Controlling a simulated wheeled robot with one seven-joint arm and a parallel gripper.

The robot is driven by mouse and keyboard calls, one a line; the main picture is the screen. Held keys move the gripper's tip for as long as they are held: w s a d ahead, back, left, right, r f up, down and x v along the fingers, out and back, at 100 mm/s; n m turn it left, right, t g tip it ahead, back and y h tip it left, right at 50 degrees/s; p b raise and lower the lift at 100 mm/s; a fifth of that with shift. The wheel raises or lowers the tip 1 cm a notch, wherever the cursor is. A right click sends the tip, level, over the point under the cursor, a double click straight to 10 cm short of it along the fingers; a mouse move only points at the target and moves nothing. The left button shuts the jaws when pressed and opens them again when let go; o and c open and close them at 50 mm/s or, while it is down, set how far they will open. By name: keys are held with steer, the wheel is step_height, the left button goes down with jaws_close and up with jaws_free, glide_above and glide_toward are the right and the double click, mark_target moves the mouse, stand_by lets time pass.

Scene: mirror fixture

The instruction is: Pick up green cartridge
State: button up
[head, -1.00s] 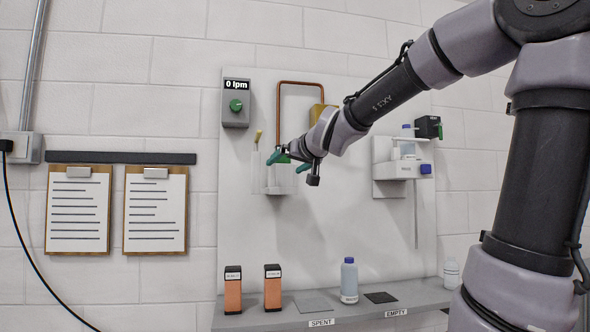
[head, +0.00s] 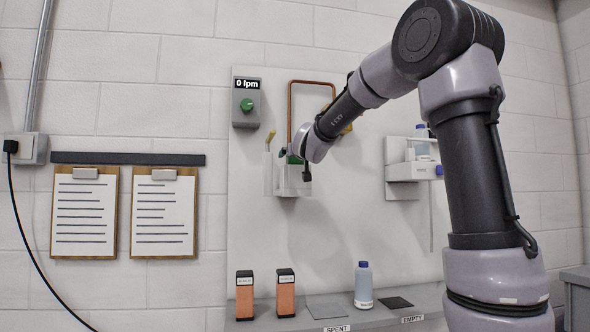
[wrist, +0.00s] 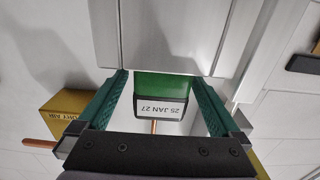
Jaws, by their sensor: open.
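The green cartridge (wrist: 162,85) shows in the wrist view, with a dark end and a white label reading "25 JAN 27". It sits in a pale grey holder (wrist: 160,30) on the wall panel; that holder (head: 292,187) also shows in the head view. My gripper (wrist: 161,78) is open, its two green fingers on either side of the cartridge with a visible gap on each side. In the head view my gripper (head: 297,160) is at the top of the holder, largely hidden by my wrist, and the cartridge cannot be made out clearly.
A flow meter (head: 245,103) reading "0 lpm" and a copper pipe (head: 290,105) are close by on the panel. The shelf (head: 360,317) below holds two orange-brown cartridges (head: 285,295) and a bottle (head: 363,287). A dispenser unit (head: 405,172) is at right.

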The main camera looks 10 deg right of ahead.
steer(key=shift+w, duration=1.4)
jaws_close()
step_height(320, 180, up, 10)
